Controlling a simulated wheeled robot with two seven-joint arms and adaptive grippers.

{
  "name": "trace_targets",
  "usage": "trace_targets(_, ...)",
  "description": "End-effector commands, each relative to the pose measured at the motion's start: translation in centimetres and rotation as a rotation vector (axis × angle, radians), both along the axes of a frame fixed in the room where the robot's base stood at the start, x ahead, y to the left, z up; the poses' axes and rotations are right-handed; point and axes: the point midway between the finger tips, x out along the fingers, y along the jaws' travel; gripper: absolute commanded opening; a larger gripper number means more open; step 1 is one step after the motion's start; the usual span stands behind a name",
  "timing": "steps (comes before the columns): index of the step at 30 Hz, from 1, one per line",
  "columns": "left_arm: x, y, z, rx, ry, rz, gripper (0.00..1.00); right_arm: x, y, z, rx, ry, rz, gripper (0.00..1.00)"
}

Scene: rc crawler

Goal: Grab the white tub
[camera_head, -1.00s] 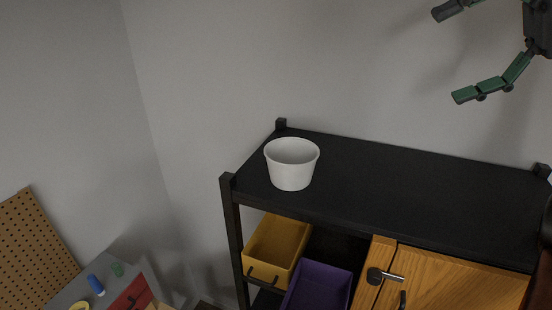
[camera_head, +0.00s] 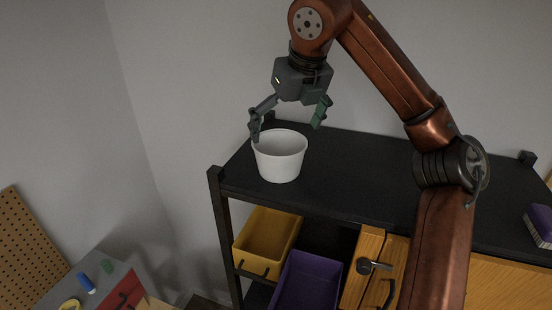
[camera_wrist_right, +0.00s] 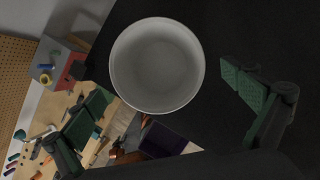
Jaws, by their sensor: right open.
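The white tub (camera_head: 280,160) stands upright and empty on the black top of the shelf unit, near its left end. In the right wrist view the tub (camera_wrist_right: 157,66) shows from above, with its round rim and empty inside. My right gripper (camera_head: 288,124) is open just above and behind the tub, its fingers spread wide. In the right wrist view its green-padded fingers (camera_wrist_right: 170,92) stand apart on either side, lower in the picture than the tub's middle, with nothing between them held. My left gripper is not in view.
The black shelf top (camera_head: 360,170) is mostly clear. Below it are a yellow bin (camera_head: 262,243), a purple bin (camera_head: 308,283) and a wooden door (camera_head: 388,262). A purple object (camera_head: 540,224) lies at the right. A wall stands close behind.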

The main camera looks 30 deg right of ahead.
Motion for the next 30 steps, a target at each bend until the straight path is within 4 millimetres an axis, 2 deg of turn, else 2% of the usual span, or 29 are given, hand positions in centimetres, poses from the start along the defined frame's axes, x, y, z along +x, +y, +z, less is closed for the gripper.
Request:
trace_targets(5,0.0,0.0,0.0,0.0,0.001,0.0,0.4,0.7,0.1,-0.9,0.0,0.001,0.002,1.0)
trace_targets(12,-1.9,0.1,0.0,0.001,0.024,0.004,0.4,2.3,0.2,-3.3,0.002,0.002,0.001,1.0)
trace_targets(16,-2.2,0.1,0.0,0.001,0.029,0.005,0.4,2.6,0.2,-4.3,0.002,0.001,0.002,1.0)
trace_targets(26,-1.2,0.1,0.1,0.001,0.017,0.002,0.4,2.8,0.2,-4.5,0.003,-0.001,0.001,0.99)
trace_targets(30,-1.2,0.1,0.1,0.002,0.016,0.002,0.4,2.8,0.2,-4.5,0.003,-0.001,0.001,0.9)
